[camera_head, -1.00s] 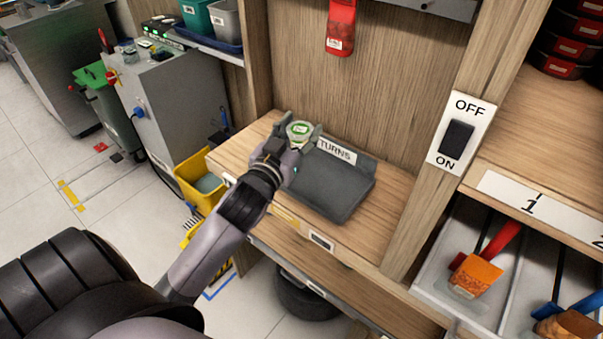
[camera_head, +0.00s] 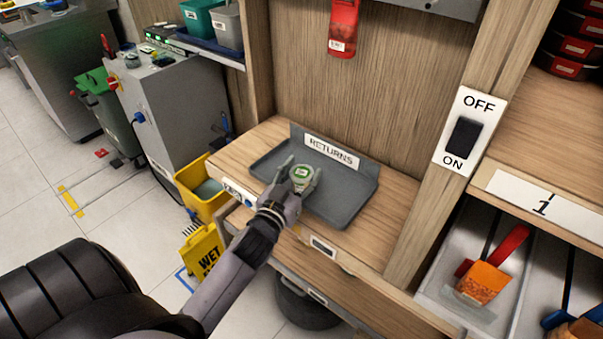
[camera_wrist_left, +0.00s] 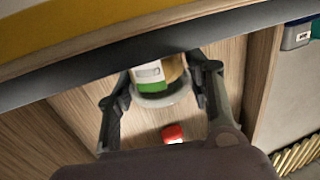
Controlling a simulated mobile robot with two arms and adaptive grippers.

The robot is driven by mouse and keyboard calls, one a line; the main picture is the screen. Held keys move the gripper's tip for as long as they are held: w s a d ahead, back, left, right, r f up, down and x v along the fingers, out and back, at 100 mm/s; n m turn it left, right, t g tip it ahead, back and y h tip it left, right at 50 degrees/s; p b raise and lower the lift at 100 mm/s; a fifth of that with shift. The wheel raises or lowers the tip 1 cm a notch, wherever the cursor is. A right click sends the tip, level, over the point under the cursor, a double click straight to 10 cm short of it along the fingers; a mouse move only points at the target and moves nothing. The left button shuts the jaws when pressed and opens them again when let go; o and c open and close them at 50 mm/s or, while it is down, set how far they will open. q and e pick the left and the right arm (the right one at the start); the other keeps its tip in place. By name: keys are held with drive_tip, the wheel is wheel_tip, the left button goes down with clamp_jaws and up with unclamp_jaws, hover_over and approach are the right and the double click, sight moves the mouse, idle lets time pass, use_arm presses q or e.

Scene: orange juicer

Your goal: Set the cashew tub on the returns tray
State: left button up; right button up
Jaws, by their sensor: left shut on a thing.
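The cashew tub (camera_head: 301,174) is a small round tub with a green and white label on its lid. My left gripper (camera_head: 302,182) is shut on it, a finger on each side, over the front part of the returns tray. In the left wrist view the tub (camera_wrist_left: 157,80) sits between the two fingers (camera_wrist_left: 160,88). The returns tray (camera_head: 347,209) is a flat dark grey tray with a raised back wall labelled RETURNS, on the wooden shelf. Whether the tub's bottom touches the tray is hidden. My right gripper is not in view.
The tray is otherwise empty, with free room behind and right of the tub. An OFF/ON switch (camera_head: 463,138) is on the post at right. A red packet (camera_head: 343,27) hangs on the back panel. A yellow bucket (camera_head: 203,188) stands left of the shelf.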

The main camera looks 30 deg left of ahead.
use_arm(q)
drive_tip(key=shift+f, duration=0.1)
drive_tip(key=o, duration=1.2)
drive_tip(key=shift+s, duration=0.1)
drive_tip(key=s, duration=0.4)
drive_tip(key=s+d+b, duration=0.1)
drive_tip(key=s, duration=0.2)
drive_tip(key=s+d, duration=0.1)
drive_tip(key=s, duration=0.3)
drive_tip(key=shift+s, duration=0.35)
drive_tip(key=shift+a, duration=0.1)
